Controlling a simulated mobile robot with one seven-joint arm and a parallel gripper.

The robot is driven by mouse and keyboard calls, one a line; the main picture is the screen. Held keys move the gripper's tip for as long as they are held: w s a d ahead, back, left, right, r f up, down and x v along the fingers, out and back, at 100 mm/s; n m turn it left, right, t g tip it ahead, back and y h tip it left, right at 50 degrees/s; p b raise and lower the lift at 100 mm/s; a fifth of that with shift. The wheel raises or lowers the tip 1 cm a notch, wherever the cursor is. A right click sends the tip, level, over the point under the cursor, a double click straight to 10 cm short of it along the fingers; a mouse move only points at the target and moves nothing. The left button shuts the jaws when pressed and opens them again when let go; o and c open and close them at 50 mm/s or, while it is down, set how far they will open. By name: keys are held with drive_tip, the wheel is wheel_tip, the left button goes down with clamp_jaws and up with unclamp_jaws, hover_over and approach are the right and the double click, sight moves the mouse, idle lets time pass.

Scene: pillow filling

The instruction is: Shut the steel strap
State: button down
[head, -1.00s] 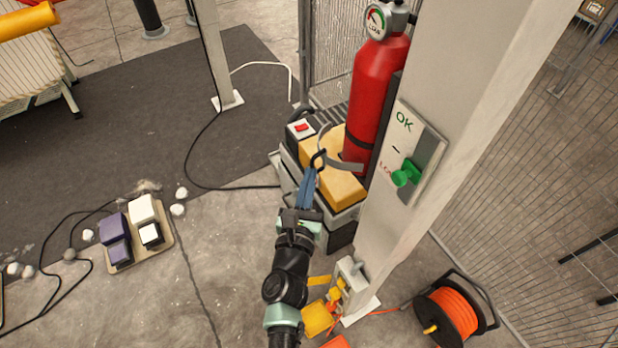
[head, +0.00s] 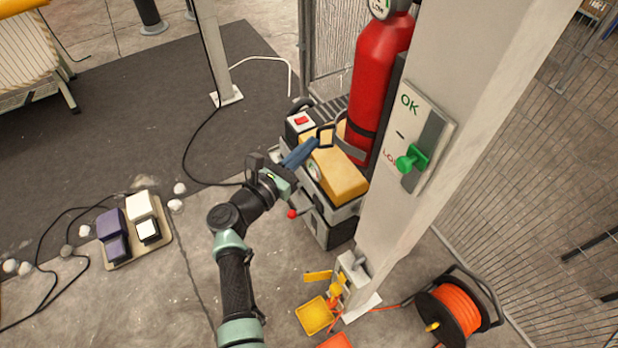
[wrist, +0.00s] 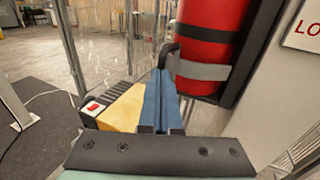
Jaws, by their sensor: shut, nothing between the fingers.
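The steel strap (head: 350,151) is a grey band at the lower part of the red cylinder (head: 378,85). In the wrist view the strap (wrist: 203,71) crosses the front of the cylinder (wrist: 210,30), its left end close to my fingertips. My gripper (head: 312,143) has blue fingers, pressed together and empty, above the yellow block; they also show in the wrist view (wrist: 162,75). A dark loop (head: 327,136) is at the fingertips; I cannot tell whether it touches them. Whether the strap is latched is not clear.
The yellow block (head: 337,177) sits on the grey machine under my gripper. A post with an OK panel (head: 418,135) and green knob stands close at right. A red-tipped lever (head: 292,214) sticks out below. Pedals (head: 130,228) and an orange cable reel (head: 453,312) are on the floor.

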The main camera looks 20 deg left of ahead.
drive_tip(key=w+m+h+b, duration=0.1)
drive_tip(key=w+b, duration=0.1)
drive_tip(key=b, duration=0.1)
drive_tip(key=shift+w+a+g+h+b, duration=0.1)
drive_tip(key=shift+w+g+h+b, duration=0.2)
drive_tip(key=shift+b, duration=0.1)
drive_tip(key=shift+r, duration=0.1)
idle(0.4)
